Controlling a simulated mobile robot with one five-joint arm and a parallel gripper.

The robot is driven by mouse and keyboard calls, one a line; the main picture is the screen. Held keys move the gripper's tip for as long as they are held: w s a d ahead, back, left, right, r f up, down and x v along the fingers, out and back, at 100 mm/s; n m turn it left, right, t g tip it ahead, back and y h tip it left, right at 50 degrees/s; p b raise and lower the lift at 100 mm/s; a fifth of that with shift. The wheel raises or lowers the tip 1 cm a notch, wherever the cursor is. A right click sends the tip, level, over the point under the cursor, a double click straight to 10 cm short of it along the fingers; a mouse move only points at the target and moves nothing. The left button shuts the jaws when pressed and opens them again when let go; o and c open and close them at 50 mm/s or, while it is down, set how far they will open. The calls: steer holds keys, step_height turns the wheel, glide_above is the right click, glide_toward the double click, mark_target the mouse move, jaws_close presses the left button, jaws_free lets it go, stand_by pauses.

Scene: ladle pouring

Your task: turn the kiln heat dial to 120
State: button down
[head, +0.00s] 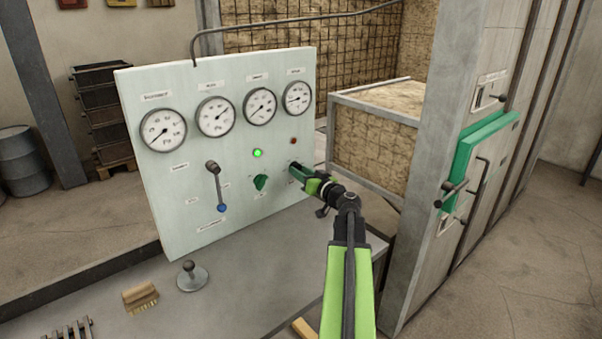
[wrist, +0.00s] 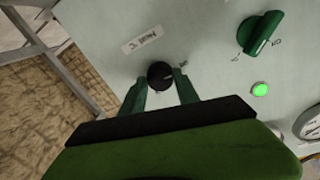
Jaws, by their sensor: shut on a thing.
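The dial is a small round black knob (wrist: 160,75) on the pale control panel (head: 200,235). In the wrist view a light pointer mark shows on its face, and small print too small to read lies beside it. My gripper (wrist: 160,88) has one green finger on each side of the knob and is shut on it. In the head view my gripper (head: 299,171) reaches the panel's lower right and hides most of the knob. The label near the knob (wrist: 142,40) seems to carry a temperature unit. I cannot tell the dial's setting.
A green rotary switch (head: 261,182) and a lit green lamp (head: 257,153) sit left of my gripper. A lever with a blue end (head: 222,208) is further left. Several gauges line the top.

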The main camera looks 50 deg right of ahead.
steer(key=m+y, duration=0.1)
steer(key=m, duration=1)
steer(key=m+y+p, duration=0.1)
steer(key=m, duration=0.9)
steer(key=shift+s+d+m+g, duration=0.1)
steer(key=shift+d+m+g, duration=0.05)
steer(key=shift+m+g, duration=0.2)
stand_by(0.5)
steer(key=c, duration=0.9)
jaws_free()
steer(key=shift+m, duration=0.25)
steer(key=shift+s+r, duration=0.1)
